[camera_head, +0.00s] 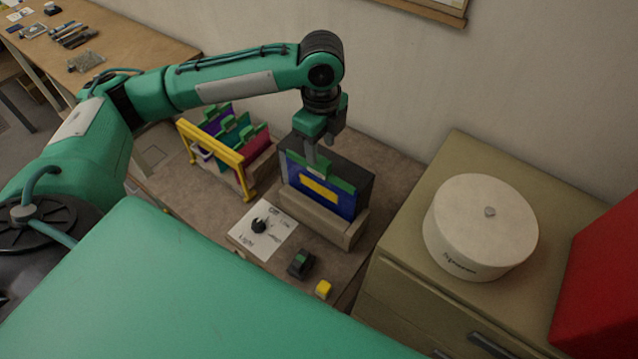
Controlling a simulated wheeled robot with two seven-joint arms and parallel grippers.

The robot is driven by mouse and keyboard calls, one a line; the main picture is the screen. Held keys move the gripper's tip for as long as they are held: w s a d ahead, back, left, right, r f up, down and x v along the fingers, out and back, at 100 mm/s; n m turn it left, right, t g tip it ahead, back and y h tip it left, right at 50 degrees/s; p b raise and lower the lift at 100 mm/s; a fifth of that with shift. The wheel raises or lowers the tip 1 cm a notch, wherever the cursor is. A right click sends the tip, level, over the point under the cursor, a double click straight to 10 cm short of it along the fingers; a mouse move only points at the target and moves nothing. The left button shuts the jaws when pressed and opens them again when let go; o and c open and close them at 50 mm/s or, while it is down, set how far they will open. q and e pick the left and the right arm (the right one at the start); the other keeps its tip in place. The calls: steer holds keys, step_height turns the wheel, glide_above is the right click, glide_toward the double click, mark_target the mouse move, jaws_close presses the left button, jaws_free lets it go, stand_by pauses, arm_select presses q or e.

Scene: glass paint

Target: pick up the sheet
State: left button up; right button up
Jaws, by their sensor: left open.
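A blue sheet (335,203) with a yellow bar and a green top edge stands upright in a grey-beige holder with a dark back panel, in the middle of the head view. My left gripper (318,155) points down over the left part of the sheet's green top edge. It is open, with its fingers at or very near that edge. I cannot tell whether they touch it. My right gripper is not in view.
A yellow-framed rack (215,160) holds several coloured sheets to the left. A white card with a dark knob (259,226), a small dark object (300,264) and a yellow block (323,289) lie in front. A white round drum (480,228) stands on the cabinet at right.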

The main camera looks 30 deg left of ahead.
mark_target(320, 159)
arm_select(q)
steer(key=f+p, duration=0.2)
steer(key=f, duration=0.3)
steer(key=shift+a+f, duration=0.2)
steer(key=shift+f, duration=0.35)
jaws_close()
